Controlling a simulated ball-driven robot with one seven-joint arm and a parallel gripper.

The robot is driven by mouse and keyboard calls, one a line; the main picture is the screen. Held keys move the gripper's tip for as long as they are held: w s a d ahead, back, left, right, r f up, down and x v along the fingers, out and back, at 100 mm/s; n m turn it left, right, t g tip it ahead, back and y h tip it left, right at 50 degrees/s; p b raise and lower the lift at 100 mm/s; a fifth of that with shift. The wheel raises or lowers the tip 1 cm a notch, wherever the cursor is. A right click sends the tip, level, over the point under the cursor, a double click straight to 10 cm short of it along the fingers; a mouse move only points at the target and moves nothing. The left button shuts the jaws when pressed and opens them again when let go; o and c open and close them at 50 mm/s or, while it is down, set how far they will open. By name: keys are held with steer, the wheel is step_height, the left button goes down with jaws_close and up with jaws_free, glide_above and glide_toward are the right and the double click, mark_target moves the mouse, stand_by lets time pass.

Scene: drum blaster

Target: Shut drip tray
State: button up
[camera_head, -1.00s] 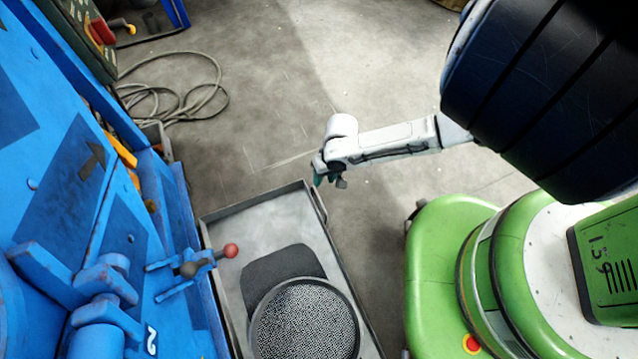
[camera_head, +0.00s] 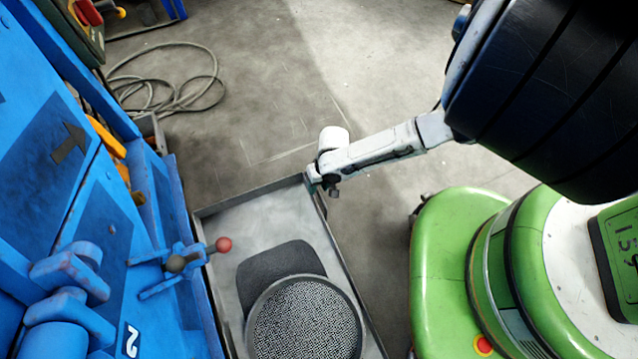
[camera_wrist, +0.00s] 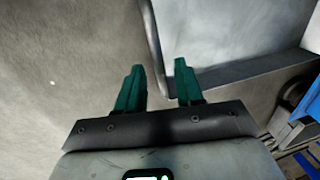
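The drip tray (camera_head: 285,215) is a grey metal tray standing out from the blue machine in the head view. My gripper (camera_head: 325,187) is at the tray's upper right corner, by its outer wall. In the wrist view the two green fingers of my gripper (camera_wrist: 158,72) are apart with nothing held. The edge of the tray (camera_wrist: 215,45) shows between and beyond them; I cannot tell whether they touch it. In the head view the fingertips are mostly hidden.
A round mesh-topped piece (camera_head: 305,320) and a dark mat (camera_head: 275,265) lie in the tray. A red-knobbed lever (camera_head: 222,244) juts from the blue machine (camera_head: 35,190) over the tray's left edge. A cable (camera_head: 185,95) lies coiled on the floor.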

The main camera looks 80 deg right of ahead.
jaws_close()
stand_by(0.3)
